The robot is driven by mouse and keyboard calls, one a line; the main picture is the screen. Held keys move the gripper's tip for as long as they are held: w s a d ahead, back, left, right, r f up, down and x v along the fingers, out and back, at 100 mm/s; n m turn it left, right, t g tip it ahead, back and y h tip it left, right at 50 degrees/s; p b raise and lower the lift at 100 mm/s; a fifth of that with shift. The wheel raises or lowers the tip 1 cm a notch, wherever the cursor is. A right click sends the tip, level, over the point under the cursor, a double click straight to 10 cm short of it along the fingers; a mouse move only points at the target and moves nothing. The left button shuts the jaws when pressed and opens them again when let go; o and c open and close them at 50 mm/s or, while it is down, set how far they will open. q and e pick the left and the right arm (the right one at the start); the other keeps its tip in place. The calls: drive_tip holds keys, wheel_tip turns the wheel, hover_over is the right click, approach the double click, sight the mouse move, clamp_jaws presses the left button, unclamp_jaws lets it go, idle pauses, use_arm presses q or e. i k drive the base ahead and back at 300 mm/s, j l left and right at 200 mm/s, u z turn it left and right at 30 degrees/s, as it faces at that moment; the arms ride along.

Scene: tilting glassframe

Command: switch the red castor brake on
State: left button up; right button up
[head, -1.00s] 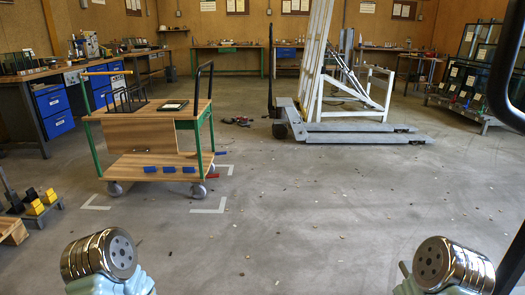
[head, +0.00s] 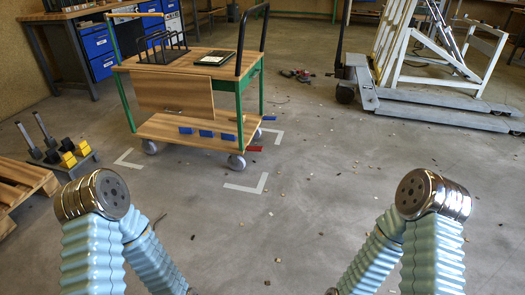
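A wooden trolley with green legs (head: 185,128) stands left of centre on the floor. A small red tab (head: 254,149) sticks out at its near right castor (head: 236,161). My two arms rise from the bottom edge at left and right, folded at chrome joints, well short of the trolley. Both grippers are outside the picture.
White corner marks (head: 250,185) lie on the floor around the trolley. A pallet (head: 18,190) and a rack with yellow blocks (head: 70,160) stand at left. A pallet truck (head: 440,104) with a white frame stands at right. The middle floor is open, with small scraps.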

sight(249, 149)
drive_tip(key=i+l+z, duration=0.2)
drive_tip(key=i, duration=1.15)
drive_tip(key=i+l+z, duration=0.15)
drive_tip(key=i, duration=1.2)
